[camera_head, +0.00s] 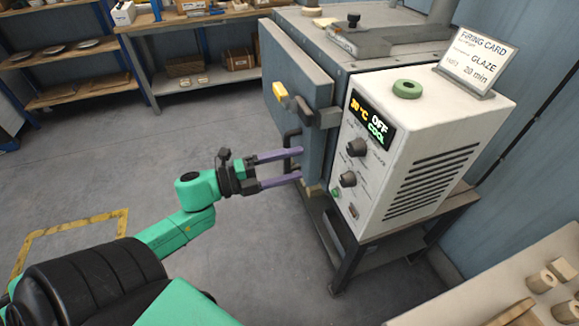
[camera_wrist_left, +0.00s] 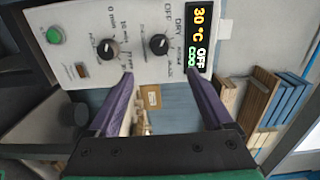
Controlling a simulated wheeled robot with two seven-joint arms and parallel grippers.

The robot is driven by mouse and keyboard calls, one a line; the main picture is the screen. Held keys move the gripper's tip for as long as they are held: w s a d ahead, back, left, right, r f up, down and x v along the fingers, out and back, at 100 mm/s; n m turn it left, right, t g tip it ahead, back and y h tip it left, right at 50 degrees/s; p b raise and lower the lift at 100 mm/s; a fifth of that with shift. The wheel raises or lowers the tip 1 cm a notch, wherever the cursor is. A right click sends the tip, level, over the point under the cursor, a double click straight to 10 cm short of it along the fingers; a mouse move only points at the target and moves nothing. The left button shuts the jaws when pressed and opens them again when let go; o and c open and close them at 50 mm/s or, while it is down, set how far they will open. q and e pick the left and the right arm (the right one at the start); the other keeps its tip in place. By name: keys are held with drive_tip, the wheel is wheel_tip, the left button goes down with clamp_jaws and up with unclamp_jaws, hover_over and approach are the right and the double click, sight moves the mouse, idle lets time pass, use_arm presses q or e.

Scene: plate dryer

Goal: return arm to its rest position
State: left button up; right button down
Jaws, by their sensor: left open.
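My left gripper (camera_head: 300,165) is open and empty, with two purple fingers spread apart. It is in front of the lower part of the blue-grey kiln door (camera_head: 298,88), by the dark door handle (camera_head: 291,148); I cannot tell whether it touches. My green left arm (camera_head: 178,228) reaches in from the lower left. In the left wrist view the open fingers (camera_wrist_left: 158,74) point toward the white control box (camera_wrist_left: 130,40), with nothing between them. Its display reads 30 °C, OFF, COOL. My right gripper is not in view.
The control box (camera_head: 425,150) stands close right of my gripper, with a green ring (camera_head: 407,89) and a firing card (camera_head: 476,60) on top. A table (camera_head: 500,290) with wooden pieces is at lower right. Shelves (camera_head: 75,55) stand at the back. The floor at left is clear.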

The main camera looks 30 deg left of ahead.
use_arm(q)
drive_tip(key=shift+a, duration=0.1)
idle(0.4)
drive_tip(key=w+a+f+n+t+y, duration=0.1)
drive_tip(key=w+a+f+n+y, duration=0.1)
drive_tip(key=a+f+n+y, duration=0.5)
drive_tip(key=s+a+f+n+g+y, duration=0.1)
drive_tip(key=s+a+f+n+y, duration=0.15)
drive_tip(key=f, duration=0.55)
drive_tip(key=s+a+f+n+g+y, duration=0.1)
drive_tip(key=s+a+f+n, duration=0.15)
drive_tip(key=f, duration=0.55)
drive_tip(key=s+a+f+n+g+y, duration=0.15)
drive_tip(key=a+f+n, duration=0.25)
drive_tip(key=f, duration=0.5)
drive_tip(key=s+d+f+n+g, duration=0.35)
drive_tip(key=s+f, duration=0.55)
drive_tip(key=f, duration=0.3)
drive_tip(key=s+d+f+n+g, duration=0.2)
drive_tip(key=s+d+f, duration=0.3)
drive_tip(key=s, duration=0.4)
drive_tip(key=s+d+f+n+g, duration=0.2)
drive_tip(key=s+d+f+g, duration=0.2)
drive_tip(key=s, duration=0.5)
wheel_tip(320, 180, down, 3)
drive_tip(key=shift+d+r+g, duration=0.2)
drive_tip(key=shift+d+g, duration=0.2)
